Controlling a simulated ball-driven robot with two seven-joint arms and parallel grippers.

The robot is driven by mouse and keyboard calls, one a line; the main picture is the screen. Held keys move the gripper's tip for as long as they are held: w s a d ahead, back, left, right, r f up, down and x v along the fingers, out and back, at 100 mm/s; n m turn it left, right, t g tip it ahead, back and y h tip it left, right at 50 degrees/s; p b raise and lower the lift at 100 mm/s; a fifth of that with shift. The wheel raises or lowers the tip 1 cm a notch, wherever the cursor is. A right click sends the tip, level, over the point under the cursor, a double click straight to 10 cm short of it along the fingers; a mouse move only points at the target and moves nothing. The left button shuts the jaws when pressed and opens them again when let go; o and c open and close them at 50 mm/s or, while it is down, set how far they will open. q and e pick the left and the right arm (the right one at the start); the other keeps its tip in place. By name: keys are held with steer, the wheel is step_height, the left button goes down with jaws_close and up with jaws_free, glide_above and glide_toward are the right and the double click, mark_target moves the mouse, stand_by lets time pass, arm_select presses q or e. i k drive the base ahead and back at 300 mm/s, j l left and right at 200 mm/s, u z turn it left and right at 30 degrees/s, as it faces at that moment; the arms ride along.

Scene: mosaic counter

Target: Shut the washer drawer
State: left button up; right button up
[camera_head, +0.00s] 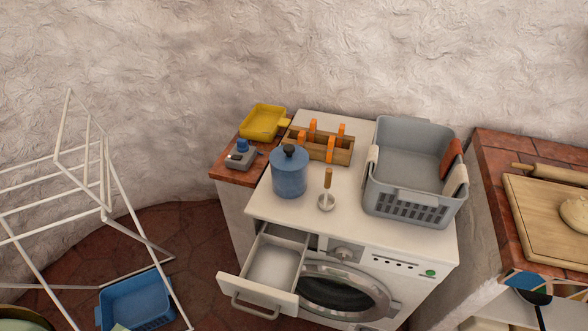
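The washer (410,256) is a white front-loader against the wall, with a round door (345,292) and a green button on its panel. Its drawer (272,270) at the upper left of the front is pulled out towards me. The drawer looks empty, and its grey bar handle (252,308) is on the front face. Neither of my grippers is in view.
On the washer top are a blue lidded canister (289,176), a small wooden-handled tool (327,190), a wooden caddy (320,148) and a grey basket (410,201). A white drying rack (66,172) and blue tub (137,303) stand left. A tiled counter (487,205) is right.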

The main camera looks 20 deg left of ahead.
mark_target(268, 278)
steer(key=u, duration=1.1)
